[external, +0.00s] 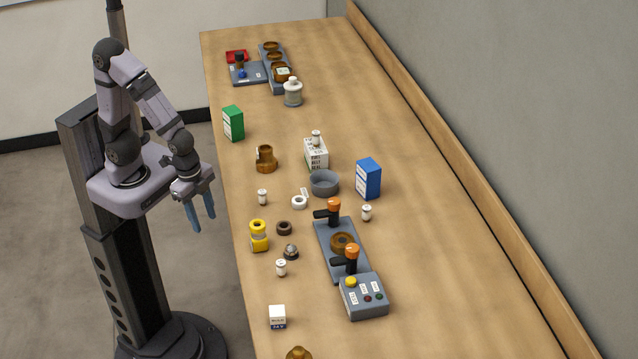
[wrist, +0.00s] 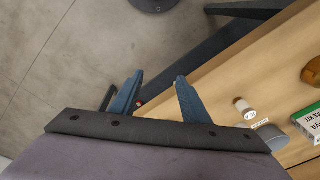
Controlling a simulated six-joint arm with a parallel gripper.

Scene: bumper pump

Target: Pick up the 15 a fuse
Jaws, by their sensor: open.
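Several small white cylindrical fuses stand on the bench in the external view: one near the left edge (external: 262,197), one at the front (external: 280,268), one right of the middle (external: 366,213) and one on a white carton (external: 316,137). Their ratings are too small to read, so I cannot tell which is the 15 A fuse. My gripper (external: 204,223) hangs off the bench's left edge, open and empty, left of the nearest fuse. In the wrist view my gripper (wrist: 159,76) has its blue fingers apart, and a white and brown cylinder (wrist: 244,108) lies to their right.
The wooden bench (external: 430,270) has free room at right. A grey pump fixture with orange-topped levers (external: 342,243), a grey bowl (external: 323,184), a blue box (external: 368,178), a green box (external: 233,123), a yellow fitting (external: 259,236) and a brown fitting (external: 266,159) stand around the fuses.

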